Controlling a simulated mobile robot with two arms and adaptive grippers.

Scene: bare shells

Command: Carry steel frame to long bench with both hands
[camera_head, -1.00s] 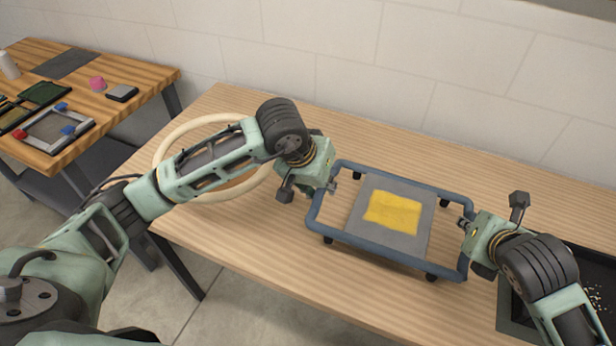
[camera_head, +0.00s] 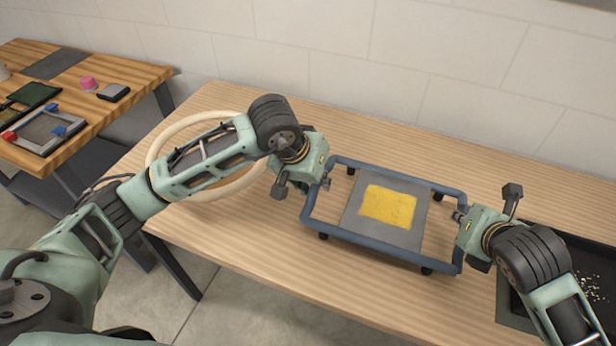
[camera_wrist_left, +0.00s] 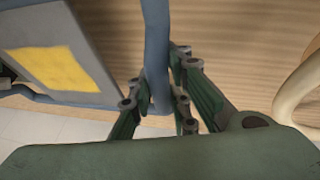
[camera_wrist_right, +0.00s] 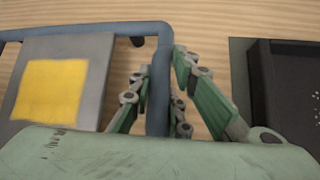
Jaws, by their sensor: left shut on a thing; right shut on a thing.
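The steel frame (camera_head: 382,248) is a blue-grey tube rectangle with small black feet and a grey plate bearing a yellow patch (camera_head: 389,205). It is over the long bench (camera_head: 250,240); I cannot tell whether its feet touch the wood. My left gripper (camera_head: 325,182) is shut on the frame's left end bar, which runs between its fingers in the left wrist view (camera_wrist_left: 157,60). My right gripper (camera_head: 460,215) is shut on the right end bar, also between the fingers in the right wrist view (camera_wrist_right: 158,90). The fingertips are partly hidden in the head view.
A cream ring (camera_head: 160,150) lies on the bench at left, partly behind my left arm. A black tray (camera_head: 515,308) with pale bits is at right. Another table (camera_head: 130,75) at far left holds small items. A wall closes off the back.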

